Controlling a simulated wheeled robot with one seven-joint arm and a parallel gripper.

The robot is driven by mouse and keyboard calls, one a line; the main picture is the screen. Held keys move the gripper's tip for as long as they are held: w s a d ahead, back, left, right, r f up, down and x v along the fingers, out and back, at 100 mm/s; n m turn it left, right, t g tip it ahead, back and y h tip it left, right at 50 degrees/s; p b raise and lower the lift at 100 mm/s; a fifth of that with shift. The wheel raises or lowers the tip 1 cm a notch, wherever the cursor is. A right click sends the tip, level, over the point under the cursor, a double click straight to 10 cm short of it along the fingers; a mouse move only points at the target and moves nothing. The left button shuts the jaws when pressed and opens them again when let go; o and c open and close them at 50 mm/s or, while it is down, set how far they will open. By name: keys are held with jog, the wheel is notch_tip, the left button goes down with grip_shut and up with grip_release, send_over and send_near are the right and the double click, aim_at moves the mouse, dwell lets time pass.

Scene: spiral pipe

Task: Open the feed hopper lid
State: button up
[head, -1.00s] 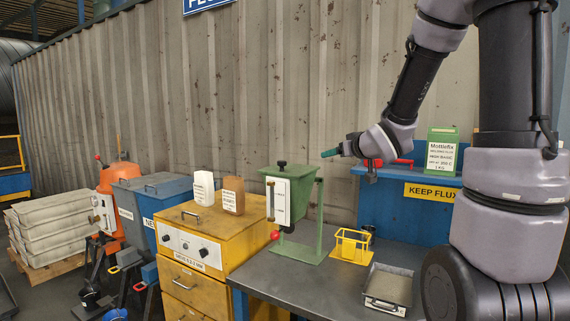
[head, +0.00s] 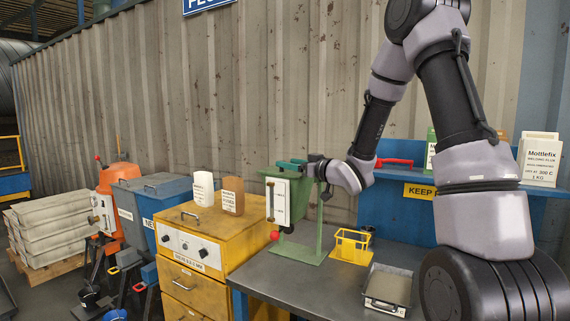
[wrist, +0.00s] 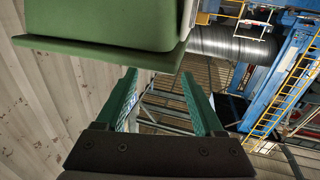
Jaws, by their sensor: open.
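The green feed hopper (head: 299,202) stands on a green frame (head: 318,236) at the bench's left end. A white label plate (head: 278,202) is on its front. My gripper (head: 287,164) is at the hopper's top, reaching in from the right, its teal fingers level with the lid. The lid's black knob is hidden in the head view. In the wrist view my gripper (wrist: 165,90) is open with nothing seen between its fingers. The hopper (wrist: 110,22) fills the top of that picture, its flat rim close to the fingertips. I cannot tell whether they touch.
A yellow cabinet (head: 195,263) with a white and a brown carton stands left of the hopper. A yellow holder (head: 352,244) and a metal tray (head: 388,288) are on the bench. A blue shelf (head: 400,176) with a red-handled item stands behind. The corrugated wall is close behind.

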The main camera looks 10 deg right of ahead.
jog(key=shift+x, duration=1.3)
grip_shut()
dwell(0.5)
